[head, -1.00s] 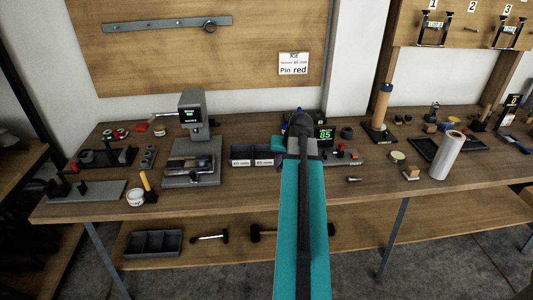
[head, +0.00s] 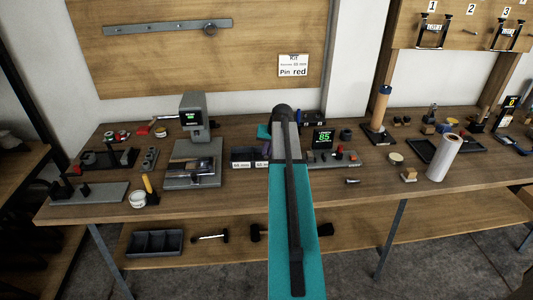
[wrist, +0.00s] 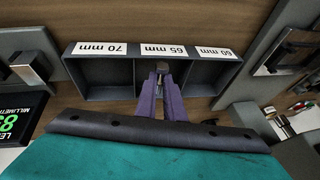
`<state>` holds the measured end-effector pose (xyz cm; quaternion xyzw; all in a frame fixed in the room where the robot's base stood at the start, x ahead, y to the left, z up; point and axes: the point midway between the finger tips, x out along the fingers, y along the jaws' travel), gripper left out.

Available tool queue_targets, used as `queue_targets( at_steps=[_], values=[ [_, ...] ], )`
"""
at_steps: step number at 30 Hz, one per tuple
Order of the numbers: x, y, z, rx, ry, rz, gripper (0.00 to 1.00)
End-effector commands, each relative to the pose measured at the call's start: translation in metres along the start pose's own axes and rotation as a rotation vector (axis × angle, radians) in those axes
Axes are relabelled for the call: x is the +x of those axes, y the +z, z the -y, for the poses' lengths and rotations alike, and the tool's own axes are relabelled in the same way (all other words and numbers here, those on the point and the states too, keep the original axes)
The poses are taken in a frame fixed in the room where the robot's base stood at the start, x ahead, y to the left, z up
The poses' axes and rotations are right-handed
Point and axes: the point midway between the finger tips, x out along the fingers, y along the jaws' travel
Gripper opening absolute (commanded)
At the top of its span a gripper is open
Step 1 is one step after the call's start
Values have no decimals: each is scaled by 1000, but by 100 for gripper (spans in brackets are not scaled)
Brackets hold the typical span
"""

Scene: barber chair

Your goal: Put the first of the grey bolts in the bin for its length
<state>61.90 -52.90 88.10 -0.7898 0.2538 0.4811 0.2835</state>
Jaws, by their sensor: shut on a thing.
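My gripper (wrist: 162,98) shows in the wrist view with two purple fingers. It is shut on a small grey bolt (wrist: 162,67), whose end shows between the fingertips. The fingers are over the middle compartment of the grey three-part bin (wrist: 103,60), labelled 65 mm (wrist: 165,50). The 70 mm compartment is left of it and the 60 mm one right. How deep the bolt is cannot be told. In the head view the bin (head: 242,166) is partly hidden by my arm, and the fingertips are not clear.
A length gauge with a green display (head: 323,138) stands right of the bin, and a grey press-like device (head: 193,125) stands left. A small grey metal piece (head: 352,181) lies near the front edge. A white roll (head: 445,157) stands farther right.

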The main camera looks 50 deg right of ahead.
Motion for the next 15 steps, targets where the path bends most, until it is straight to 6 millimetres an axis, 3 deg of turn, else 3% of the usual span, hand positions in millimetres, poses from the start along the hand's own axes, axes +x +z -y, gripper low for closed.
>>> queue_targets(
  at_steps=[4,15],
  values=[
    [6,-13,5,-1,0,-1,0],
    [10,-15,6,0,0,-1,0]
  ],
)
